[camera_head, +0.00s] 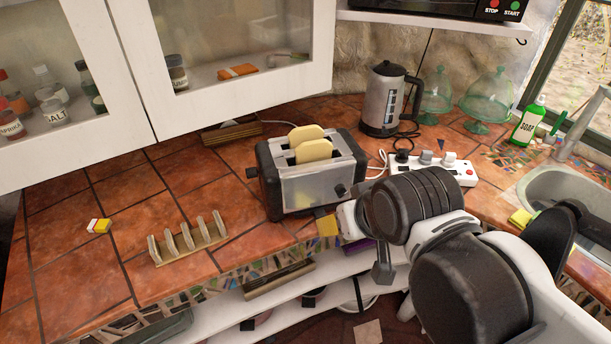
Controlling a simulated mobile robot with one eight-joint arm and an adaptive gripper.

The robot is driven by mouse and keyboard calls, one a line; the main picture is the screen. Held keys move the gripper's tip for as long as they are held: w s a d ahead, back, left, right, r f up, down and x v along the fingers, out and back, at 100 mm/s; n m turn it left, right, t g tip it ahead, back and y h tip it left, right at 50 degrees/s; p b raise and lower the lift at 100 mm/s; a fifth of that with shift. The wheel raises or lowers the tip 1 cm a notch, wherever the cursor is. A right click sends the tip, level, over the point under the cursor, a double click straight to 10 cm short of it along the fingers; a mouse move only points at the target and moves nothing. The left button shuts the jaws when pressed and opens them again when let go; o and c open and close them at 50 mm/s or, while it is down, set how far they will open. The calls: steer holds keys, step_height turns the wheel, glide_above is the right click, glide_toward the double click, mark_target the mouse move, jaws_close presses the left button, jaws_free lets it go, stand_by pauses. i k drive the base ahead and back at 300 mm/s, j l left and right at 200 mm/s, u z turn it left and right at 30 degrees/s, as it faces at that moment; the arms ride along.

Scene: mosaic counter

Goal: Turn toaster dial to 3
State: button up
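The toaster (303,188) stands on the tiled counter, black at the ends with a metal side.
A wooden rack (188,241) stands left of the toaster. A white power strip (433,170), a kettle (382,100) and glass domes (487,97) are behind and right. White cabinets (130,70) overhang the back left. The counter's left part is mostly clear.

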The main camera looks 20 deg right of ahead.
mark_target(341, 189)
steer(key=k+l+z, duration=0.15)
steer(key=k+z, duration=0.15)
steer(key=k, duration=0.15)
steer(key=k+l+z, duration=0.35)
steer(key=k+j, duration=0.05)
steer(key=j, duration=0.05)
